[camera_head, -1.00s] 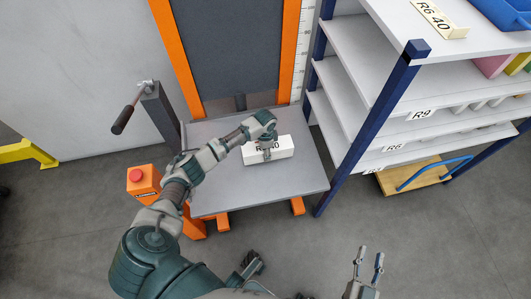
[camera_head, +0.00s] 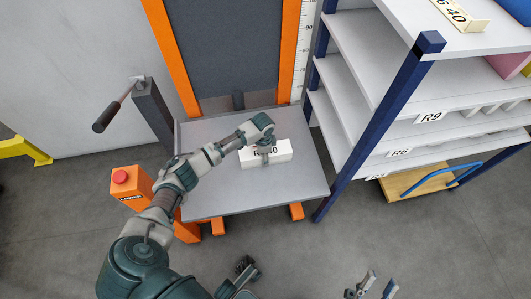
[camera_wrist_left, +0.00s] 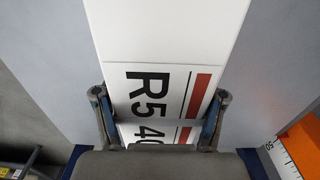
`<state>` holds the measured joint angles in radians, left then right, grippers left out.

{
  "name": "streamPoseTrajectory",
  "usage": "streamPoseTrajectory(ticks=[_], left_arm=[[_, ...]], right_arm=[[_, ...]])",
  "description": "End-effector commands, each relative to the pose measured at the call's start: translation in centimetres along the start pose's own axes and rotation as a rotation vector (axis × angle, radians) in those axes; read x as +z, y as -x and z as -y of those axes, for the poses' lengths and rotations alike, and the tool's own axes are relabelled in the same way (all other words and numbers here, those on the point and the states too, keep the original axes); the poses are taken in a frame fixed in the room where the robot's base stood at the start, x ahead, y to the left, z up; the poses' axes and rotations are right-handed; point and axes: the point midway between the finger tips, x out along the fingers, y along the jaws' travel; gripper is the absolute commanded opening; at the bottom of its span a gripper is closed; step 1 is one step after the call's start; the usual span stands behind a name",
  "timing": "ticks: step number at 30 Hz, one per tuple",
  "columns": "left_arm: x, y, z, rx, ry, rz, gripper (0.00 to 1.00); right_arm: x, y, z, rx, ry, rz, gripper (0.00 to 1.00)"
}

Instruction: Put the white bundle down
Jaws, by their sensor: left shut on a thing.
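The white bundle (camera_head: 282,151) is a long white block with an R5 40 label, over the right part of the grey lift platform (camera_head: 225,190). My left gripper (camera_head: 266,153) reaches down onto its middle. In the left wrist view my left gripper (camera_wrist_left: 160,112) has one finger on each side of the bundle (camera_wrist_left: 160,35) and is shut on it. I cannot tell whether its underside touches the platform. My right gripper (camera_head: 374,284) is at the bottom right edge, its fingers apart and empty.
A shelf rack (camera_head: 375,125) with blue posts stands just right of the platform. An orange post with a red button (camera_head: 121,177) and a grey post with a crank handle (camera_head: 106,117) stand at its left. The platform's front and left are bare.

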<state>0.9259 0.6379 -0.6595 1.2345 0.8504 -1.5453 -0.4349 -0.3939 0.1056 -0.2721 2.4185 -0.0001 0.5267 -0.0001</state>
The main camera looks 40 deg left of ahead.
Motion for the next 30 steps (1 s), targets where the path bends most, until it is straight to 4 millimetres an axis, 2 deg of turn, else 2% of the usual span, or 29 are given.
streamPoseTrajectory(ticks=[9,10,12,13,23,26,30], left_arm=[[-0.1,0.2,0.1,-0.002,0.000,-0.004,0.01],[0.0,0.0,0.0,0.000,-0.001,-0.001,0.73],[0.0,0.0,0.0,0.000,-0.001,-0.001,0.90],[0.0,0.0,0.0,0.000,-0.001,-0.001,0.95],[0.0,-0.1,0.1,0.001,-0.001,-0.001,0.95],[-0.1,0.5,0.1,0.000,-0.001,-0.002,0.95],[-0.1,2.5,0.1,-0.003,-0.001,-0.005,0.95]], right_arm=[[0.0,-0.1,0.0,0.000,0.000,0.000,0.40],[0.1,-0.2,0.0,0.000,0.000,0.000,0.40],[0.2,-0.2,0.0,0.000,0.000,0.000,0.40],[0.2,-0.2,0.0,0.000,0.000,0.000,0.40],[0.2,-0.2,0.0,0.000,0.000,0.000,0.40],[0.3,-0.4,0.0,0.000,0.002,0.017,0.40],[1.6,-0.6,-0.1,0.001,0.013,0.137,0.40]])
